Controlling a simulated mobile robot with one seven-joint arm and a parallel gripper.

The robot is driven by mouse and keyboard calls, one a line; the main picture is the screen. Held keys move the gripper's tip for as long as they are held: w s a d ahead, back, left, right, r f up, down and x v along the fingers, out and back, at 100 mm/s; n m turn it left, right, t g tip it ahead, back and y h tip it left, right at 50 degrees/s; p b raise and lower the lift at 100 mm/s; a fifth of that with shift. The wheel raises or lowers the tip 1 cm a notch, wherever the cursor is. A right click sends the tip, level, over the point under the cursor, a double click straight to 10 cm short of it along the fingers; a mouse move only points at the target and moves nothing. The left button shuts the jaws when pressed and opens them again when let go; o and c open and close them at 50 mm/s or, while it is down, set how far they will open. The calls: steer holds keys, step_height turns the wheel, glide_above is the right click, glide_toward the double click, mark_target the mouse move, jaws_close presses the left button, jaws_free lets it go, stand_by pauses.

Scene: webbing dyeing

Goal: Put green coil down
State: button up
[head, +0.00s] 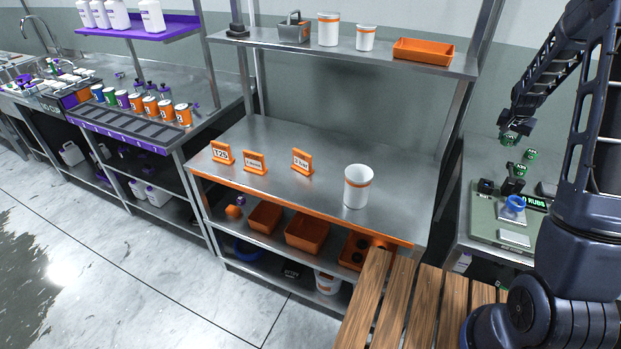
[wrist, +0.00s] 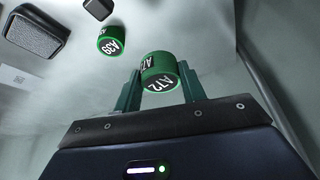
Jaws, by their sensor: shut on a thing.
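My gripper (wrist: 160,90) is shut on a green coil (wrist: 160,72) with a white A72 label in the wrist view. The coil sits between the two dark green fingertips. In the head view my gripper (head: 514,131) is at the right, over the metal table, with a green coil (head: 507,141) at its tip. Another green coil (wrist: 111,40), labelled A39 in the wrist view, lies on the grey surface, apart from my gripper. Two small green coils (head: 531,154) show below my gripper in the head view. I cannot tell the held coil's height above the surface.
Black blocks (wrist: 36,30) lie near the coil in the wrist view. A white bucket (head: 358,187) stands on the middle bench. A wooden slatted surface (head: 400,310) is in front.

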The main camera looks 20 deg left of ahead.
steer(key=shift+w+d+f, duration=0.1)
steer(key=shift+d+f, duration=0.1)
steer(key=shift+f, duration=0.2)
steer(key=shift+a+f+n, duration=0.15)
steer(key=shift+a+n, duration=0.1)
steer(key=shift+n, duration=0.05)
steer(key=s+a+f+n+y, duration=0.1)
steer(key=s+a+n, duration=0.2)
steer(key=s+a, duration=0.45)
steer(key=s+a+f+n+y, duration=0.15)
steer(key=s+a, duration=0.25)
steer(key=a, duration=0.7)
step_height(320, 180, up, 7)
glide_above(338, 175)
steer(key=s, duration=0.2)
steer(key=shift+n, duration=0.45)
step_height(338, 175, down, 19)
steer(key=shift+w+d, duration=0.1)
steer(key=shift+w, duration=0.05)
steer(key=shift+f, duration=0.1)
